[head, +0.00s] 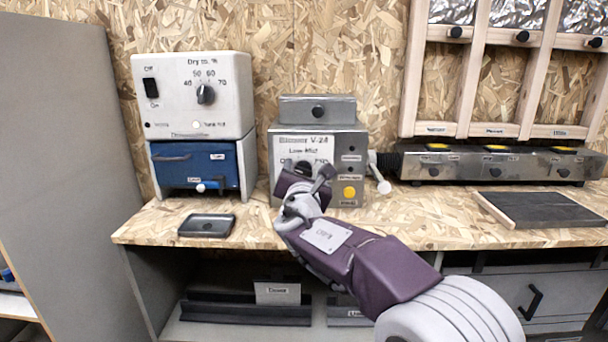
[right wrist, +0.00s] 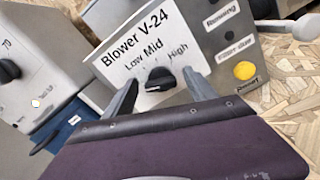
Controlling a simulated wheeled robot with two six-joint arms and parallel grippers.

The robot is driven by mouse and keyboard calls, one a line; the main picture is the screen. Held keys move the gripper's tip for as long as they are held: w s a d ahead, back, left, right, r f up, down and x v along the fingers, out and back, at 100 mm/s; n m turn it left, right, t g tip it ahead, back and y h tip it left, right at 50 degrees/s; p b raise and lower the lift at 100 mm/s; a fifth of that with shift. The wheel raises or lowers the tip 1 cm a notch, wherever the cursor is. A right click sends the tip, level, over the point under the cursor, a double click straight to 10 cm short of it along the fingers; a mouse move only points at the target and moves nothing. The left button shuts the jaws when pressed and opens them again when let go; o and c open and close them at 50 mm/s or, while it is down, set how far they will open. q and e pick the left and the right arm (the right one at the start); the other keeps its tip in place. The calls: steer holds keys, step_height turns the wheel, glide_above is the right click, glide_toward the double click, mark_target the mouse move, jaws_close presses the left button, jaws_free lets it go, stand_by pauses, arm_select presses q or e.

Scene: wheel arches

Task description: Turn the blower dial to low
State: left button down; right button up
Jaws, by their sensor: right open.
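The blower box (head: 345,142), labelled Blower V-24, stands on the bench. Its black dial (right wrist: 158,79) sits on a white plate marked Low, Mid and High in the right wrist view. A pale mark shows on the dial's left lower side; its exact setting is hard to tell. In the head view the dial (head: 303,167) is partly hidden by my right gripper. My right gripper (head: 306,181) is open in front of the dial. In the right wrist view its fingers stand on either side of the dial, with gaps, apparently not touching it. My left gripper is out of view.
A yellow button (head: 349,192) and a grey lever (head: 379,175) are right of the dial. A dryer box (head: 190,120) with its own dial stands left, above a blue drawer (head: 185,168). A dark tray (head: 207,225) lies on the bench. A grey panel (head: 60,150) bounds the left.

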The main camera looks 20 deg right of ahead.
steer(key=c, duration=1.4)
steer(key=m+b, duration=0.1)
steer(key=b, duration=0.1)
steer(key=m+b, duration=0.2)
steer(key=shift+d+f, duration=0.1)
steer(key=shift+f, duration=0.25)
steer(key=m+b, duration=0.2)
steer(key=m, duration=0.1)
steer(key=shift+b, duration=0.3)
steer(key=shift+r+m+b, duration=0.1)
steer(key=shift+m+b, duration=0.75)
steer(key=shift+m, duration=0.55)
steer(key=o, duration=1.4)
steer(key=shift+s, duration=0.1)
